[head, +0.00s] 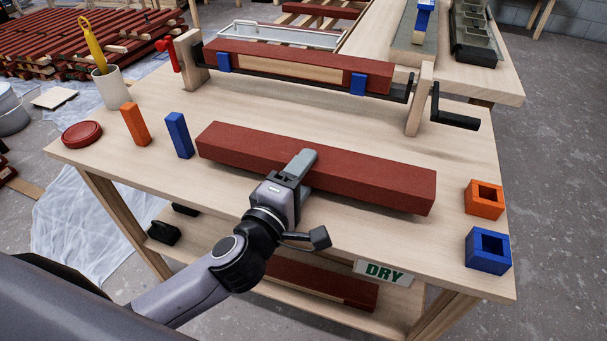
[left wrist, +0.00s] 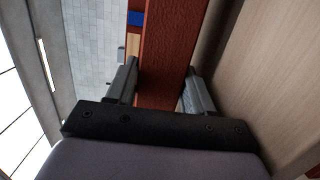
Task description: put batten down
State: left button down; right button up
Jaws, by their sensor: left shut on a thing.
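A long red batten (head: 375,178) lies level along the front of the wooden workbench (head: 345,235), in the head view. I cannot tell for sure whether it rests on the bench top or hangs just above it. My left gripper (head: 298,168) is shut on the batten near its middle, with one finger over its top. In the left wrist view the red batten (left wrist: 165,65) runs between the two fingers of my left gripper (left wrist: 160,90). My right gripper is not in view.
Behind, another red batten with a bare wood middle (head: 285,68) sits in a cranked holder (head: 418,100). Orange (head: 135,124) and blue (head: 179,135) blocks stand at left. Hollow orange (head: 485,199) and blue (head: 488,250) blocks sit at right. A DRY sign (head: 384,272) hangs at the front.

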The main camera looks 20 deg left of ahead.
pick_arm(q)
jog(key=shift+f, duration=0.3)
jog(key=shift+f, duration=0.25)
jog(key=c, duration=0.8)
grip_release()
jog(key=shift+s+f, duration=0.1)
jog(key=shift+f, duration=0.15)
jog(key=shift+o, duration=0.5)
jog(key=shift+f, duration=0.1)
jog(key=shift+r, duration=0.45)
jog(key=s+a+r, duration=0.1)
jog(key=s+a, duration=0.1)
jog(key=s, duration=0.9)
jog(key=shift+s, duration=0.35)
